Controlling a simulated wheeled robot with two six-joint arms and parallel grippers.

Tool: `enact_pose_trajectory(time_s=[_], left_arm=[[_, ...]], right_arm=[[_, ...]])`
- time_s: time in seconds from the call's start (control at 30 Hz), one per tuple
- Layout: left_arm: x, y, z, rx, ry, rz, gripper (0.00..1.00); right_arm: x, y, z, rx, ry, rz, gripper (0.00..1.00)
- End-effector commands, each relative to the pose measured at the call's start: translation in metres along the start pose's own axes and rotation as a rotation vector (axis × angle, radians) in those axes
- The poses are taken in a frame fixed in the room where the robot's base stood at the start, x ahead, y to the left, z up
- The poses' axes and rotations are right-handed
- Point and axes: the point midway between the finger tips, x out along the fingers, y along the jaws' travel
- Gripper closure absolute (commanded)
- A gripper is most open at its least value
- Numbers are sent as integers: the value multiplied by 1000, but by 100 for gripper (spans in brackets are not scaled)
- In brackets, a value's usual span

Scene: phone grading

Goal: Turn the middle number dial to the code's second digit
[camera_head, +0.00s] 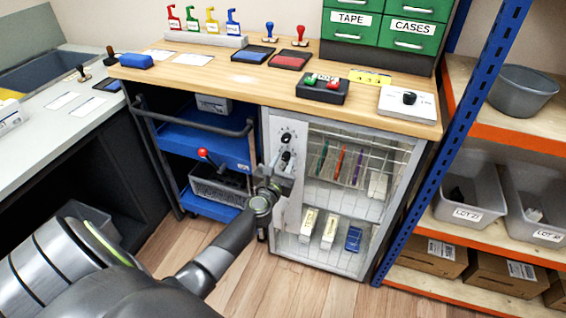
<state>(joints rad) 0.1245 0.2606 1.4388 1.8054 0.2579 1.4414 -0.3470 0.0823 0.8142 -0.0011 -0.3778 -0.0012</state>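The cabinet (382,245) with a clear front stands under the wooden counter. A light panel on its left side carries dark round number dials. The upper dial (286,137) shows clearly. A second dial (286,156) shows just below it, close above my gripper. Any lower dial is hidden behind the gripper. My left gripper (284,176) is at the panel, its fingers close to the dials. I cannot tell whether it touches one or whether its fingers are open. The dial digits are too small to read. My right gripper is not in view.
A yellow strip (370,77) with small unreadable marks lies on the counter (215,73). A box with red and green buttons (322,89) is beside it. A blue cart (212,143) stands left of the cabinet, and a blue shelf post (455,130) stands right.

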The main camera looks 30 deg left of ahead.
Motion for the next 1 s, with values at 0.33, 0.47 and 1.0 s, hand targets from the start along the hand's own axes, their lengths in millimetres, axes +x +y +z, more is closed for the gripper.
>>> enact_pose_trajectory(time_s=[0.33, 0.47, 1.0], left_arm=[[0, 0, 0, 4, 0, 0, 99], [0, 0, 0, 24, 0, 0, 99], [0, 0, 0, 405, -8, 1, 99]], right_arm=[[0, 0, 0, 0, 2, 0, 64], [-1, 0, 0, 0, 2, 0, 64], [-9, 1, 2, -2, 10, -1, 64]])
